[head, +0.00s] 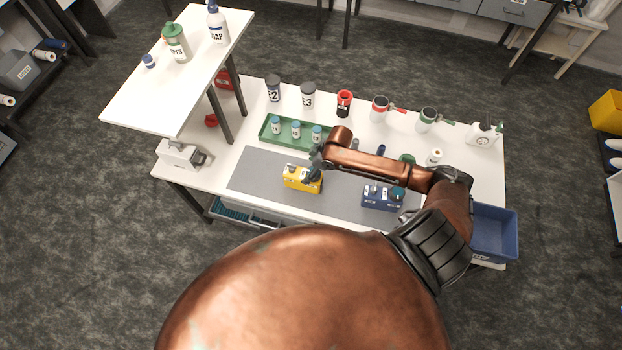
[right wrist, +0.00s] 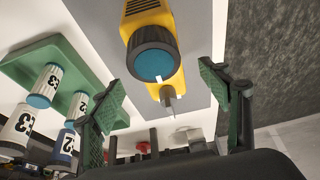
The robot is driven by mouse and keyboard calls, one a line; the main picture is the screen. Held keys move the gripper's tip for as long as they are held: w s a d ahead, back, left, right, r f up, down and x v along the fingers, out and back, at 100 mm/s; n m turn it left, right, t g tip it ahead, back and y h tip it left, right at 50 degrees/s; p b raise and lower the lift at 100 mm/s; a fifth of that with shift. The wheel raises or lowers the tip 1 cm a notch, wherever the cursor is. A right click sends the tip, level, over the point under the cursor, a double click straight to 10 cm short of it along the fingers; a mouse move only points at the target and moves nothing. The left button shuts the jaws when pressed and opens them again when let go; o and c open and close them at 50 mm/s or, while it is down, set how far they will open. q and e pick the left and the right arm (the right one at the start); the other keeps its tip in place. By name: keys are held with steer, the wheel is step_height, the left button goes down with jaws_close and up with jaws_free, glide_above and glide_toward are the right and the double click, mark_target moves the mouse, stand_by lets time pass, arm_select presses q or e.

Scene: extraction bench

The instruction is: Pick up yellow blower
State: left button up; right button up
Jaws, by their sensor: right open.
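The yellow blower (head: 302,178) is a small box-shaped tool with a blue knob, standing on the grey mat (head: 255,173) near the middle of the bench. It also shows in the right wrist view (right wrist: 148,18), with its dark collar and blue cap facing the camera. My right gripper (head: 315,162) is right at the blower in the head view and partly covers it. In the right wrist view its two green-padded fingers (right wrist: 165,105) are wide apart, with nothing between the pads; the blower lies beyond the fingertips. My left gripper does not show.
A green tray (head: 292,131) with several vials lies behind the blower. Bottles line the bench's back edge. A blue bin (head: 494,232) is at the right end; a raised white shelf (head: 180,75) is at left.

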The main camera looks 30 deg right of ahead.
mark_target(304, 173)
steer(key=p+x, duration=0.1)
steer(key=x, duration=0.6)
steer(key=shift+w+f, duration=0.15)
steer(key=shift+w, duration=0.05)
steer(key=shift+c, duration=0.3)
steer(key=c, duration=1.4)
steer(key=shift+c, duration=0.6)
